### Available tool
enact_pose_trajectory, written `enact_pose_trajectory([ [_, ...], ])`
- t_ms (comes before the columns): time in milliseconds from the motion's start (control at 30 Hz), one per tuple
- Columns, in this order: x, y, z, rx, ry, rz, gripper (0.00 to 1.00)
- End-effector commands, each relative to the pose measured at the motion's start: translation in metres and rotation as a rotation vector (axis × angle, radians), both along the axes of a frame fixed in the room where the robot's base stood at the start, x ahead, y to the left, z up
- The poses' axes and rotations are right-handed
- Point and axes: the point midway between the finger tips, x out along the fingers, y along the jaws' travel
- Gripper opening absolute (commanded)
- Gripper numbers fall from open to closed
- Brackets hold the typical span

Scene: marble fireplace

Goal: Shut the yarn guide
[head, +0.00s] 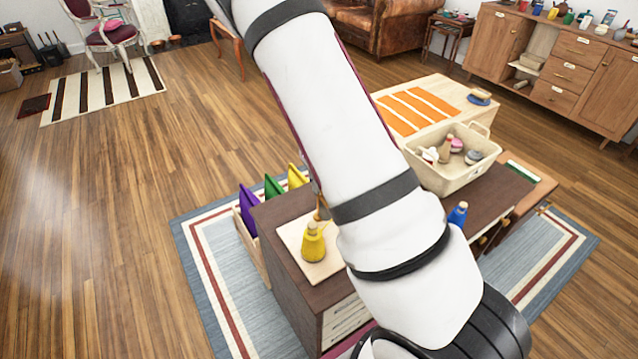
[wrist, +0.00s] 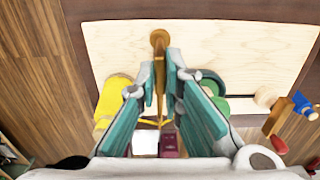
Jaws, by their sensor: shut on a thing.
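The yarn guide (wrist: 159,42) is a narrow golden-brown piece with a rounded end, standing over a pale board (wrist: 235,45) in the wrist view. My gripper (wrist: 161,75) has its two teal-padded fingers on either side of the guide and is shut on it. In the head view my white arm hides the gripper; a small brown bit (head: 321,208) beside the arm may be part of the guide. How far the guide is turned is hard to tell.
A yellow cone (head: 313,243) stands on the board close to my gripper; it also shows in the wrist view (wrist: 113,100). A round green thing (wrist: 211,84) is right of the fingers. A blue bottle (head: 458,214) and cream bin (head: 452,182) are farther right.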

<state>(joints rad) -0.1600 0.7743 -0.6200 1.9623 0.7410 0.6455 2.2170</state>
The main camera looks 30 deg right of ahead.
Motion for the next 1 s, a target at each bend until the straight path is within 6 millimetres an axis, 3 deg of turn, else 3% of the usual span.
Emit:
enact_pose_trajectory([
  [33,0.001,0.000,0.000,0.000,-0.002,-0.003,0.10],
  [100,0.001,0.000,0.000,0.000,-0.002,-0.002,0.26],
  [133,0.001,0.000,0.000,0.000,-0.002,-0.002,0.28],
  [533,0.001,0.000,0.007,0.000,-0.003,0.001,0.28],
  [1000,0.001,0.000,0.093,0.000,-0.004,0.001,0.28],
])
